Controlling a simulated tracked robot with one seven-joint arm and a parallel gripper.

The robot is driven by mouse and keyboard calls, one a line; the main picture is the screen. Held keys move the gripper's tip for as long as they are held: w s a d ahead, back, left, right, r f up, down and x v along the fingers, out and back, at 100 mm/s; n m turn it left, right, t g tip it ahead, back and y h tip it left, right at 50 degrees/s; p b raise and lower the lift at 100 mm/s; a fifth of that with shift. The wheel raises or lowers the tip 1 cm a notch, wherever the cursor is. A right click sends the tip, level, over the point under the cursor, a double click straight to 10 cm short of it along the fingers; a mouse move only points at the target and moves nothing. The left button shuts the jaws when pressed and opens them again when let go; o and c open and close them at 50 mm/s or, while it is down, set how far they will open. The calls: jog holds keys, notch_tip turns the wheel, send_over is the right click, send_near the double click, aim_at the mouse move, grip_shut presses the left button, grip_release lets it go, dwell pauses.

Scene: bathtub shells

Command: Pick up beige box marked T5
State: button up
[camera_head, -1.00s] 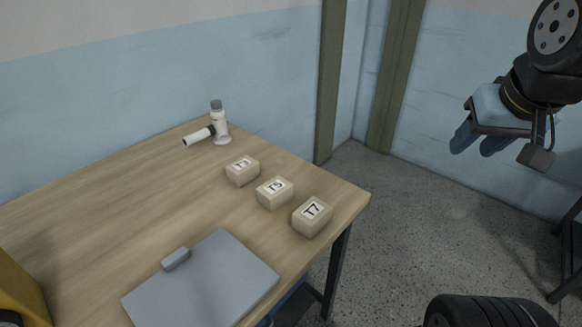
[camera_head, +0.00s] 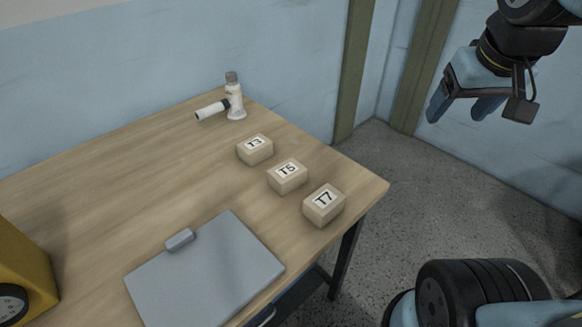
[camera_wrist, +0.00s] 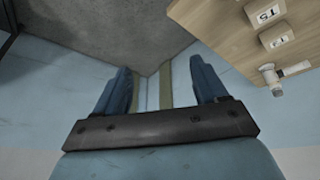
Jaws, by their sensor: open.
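The beige box marked T5 (camera_head: 287,177) sits on the wooden table (camera_head: 130,170), between the T3 box (camera_head: 254,150) and the T7 box (camera_head: 324,206). In the wrist view the T5 box (camera_wrist: 276,36) appears upside down near the upper right. My gripper (camera_head: 464,108) is raised beyond the table's right edge, to the right of the boxes and apart from them. Its two blue fingers (camera_wrist: 161,92) are spread with nothing between them.
A grey clipboard-like plate (camera_head: 205,272) lies at the table's front. A white bottle-like item (camera_head: 236,103) stands at the back beside a lying white cylinder (camera_head: 211,111). A yellow object (camera_head: 22,268) is at the left. Blue walls close off the corner.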

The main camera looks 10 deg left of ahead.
jog(key=o, duration=0.4)
jog(key=w+a+f+n+g+h, duration=0.3)
jog(key=w+a+f+n, duration=0.2)
jog(key=a+n, duration=0.2)
jog(key=shift+a+f+n+h, duration=0.3)
jog(key=shift+a+n, duration=0.1)
jog(key=shift+a, duration=0.5)
jog(key=n+t+h, duration=0.6)
jog(key=n+t, duration=0.2)
jog(key=n, duration=1)
send_near(285, 176)
jog(key=x, duration=0.7)
jog(key=a+f+x, duration=0.1)
jog(key=x, duration=0.3)
jog(key=shift+w+f, duration=0.15)
jog(key=shift+w, duration=0.3)
